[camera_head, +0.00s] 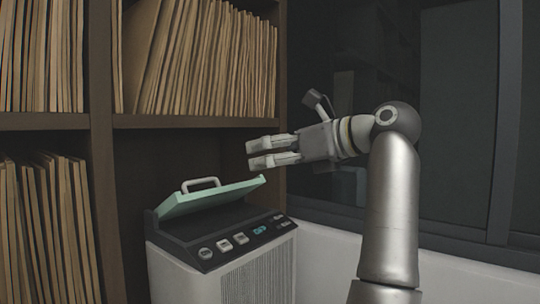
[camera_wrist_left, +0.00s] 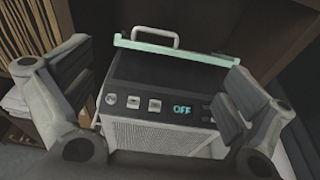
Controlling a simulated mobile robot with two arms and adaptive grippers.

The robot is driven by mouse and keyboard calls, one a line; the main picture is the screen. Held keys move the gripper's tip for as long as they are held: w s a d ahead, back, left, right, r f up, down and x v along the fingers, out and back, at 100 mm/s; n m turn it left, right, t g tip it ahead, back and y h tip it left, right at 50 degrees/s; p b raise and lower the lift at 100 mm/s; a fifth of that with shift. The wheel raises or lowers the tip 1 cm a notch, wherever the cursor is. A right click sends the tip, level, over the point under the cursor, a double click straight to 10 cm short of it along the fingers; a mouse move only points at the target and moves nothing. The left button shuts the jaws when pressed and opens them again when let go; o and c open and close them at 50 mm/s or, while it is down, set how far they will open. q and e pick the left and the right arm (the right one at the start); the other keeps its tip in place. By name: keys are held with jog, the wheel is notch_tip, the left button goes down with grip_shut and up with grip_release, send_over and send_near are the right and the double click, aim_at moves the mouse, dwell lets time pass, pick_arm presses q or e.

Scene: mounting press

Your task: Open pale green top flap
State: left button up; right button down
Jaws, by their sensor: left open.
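The pale green top flap (camera_head: 212,197) of the white press (camera_head: 235,270) is tilted partly up, with a gap under its raised right end. A light handle (camera_head: 200,184) stands on its top. In the left wrist view the flap (camera_wrist_left: 175,52) shows nearly edge-on, with the handle (camera_wrist_left: 155,36) above it and a dark area below. My left gripper (camera_head: 259,153) is open and empty, above and to the right of the flap and apart from it. Its two fingers (camera_wrist_left: 155,95) frame the press in the left wrist view. My right gripper is not in view.
A wooden shelf (camera_head: 190,122) full of folders stands behind and left. Dark window panes are at the right, above a pale wall.

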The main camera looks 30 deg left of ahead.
aim_at(210, 192)
pick_arm(q)
jog(key=shift+c, duration=0.3)
jog(key=shift+a+f, duration=0.1)
jog(key=shift+f, duration=0.2)
jog(key=shift+c, duration=1.2)
jog(key=a+f+b, duration=0.1)
jog(key=f+b, duration=0.1)
jog(key=a+f+b, duration=0.1)
jog(key=f, duration=0.1)
jog(key=a+f+b, duration=0.2)
jog(key=f, duration=0.1)
jog(key=shift+s+b, duration=0.2)
jog(key=shift+b, duration=0.15)
jog(key=c, duration=0.7)
jog(key=shift+h, duration=0.4)
jog(key=a+f+b, duration=0.2)
jog(key=a+f, duration=0.1)
jog(key=shift+a+f, duration=0.35)
jog(key=shift+f, duration=0.05)
jog(key=c, duration=0.7)
jog(key=shift+s+a, duration=0.1)
jog(key=shift+a, duration=0.5)
jog(key=c, duration=0.5)
jog(key=p+x, duration=0.3)
jog(key=x, duration=0.4)
jog(key=shift+a, duration=0.2)
grip_shut()
jog(key=shift+a+f, duration=0.25)
jog(key=shift+a, duration=0.2)
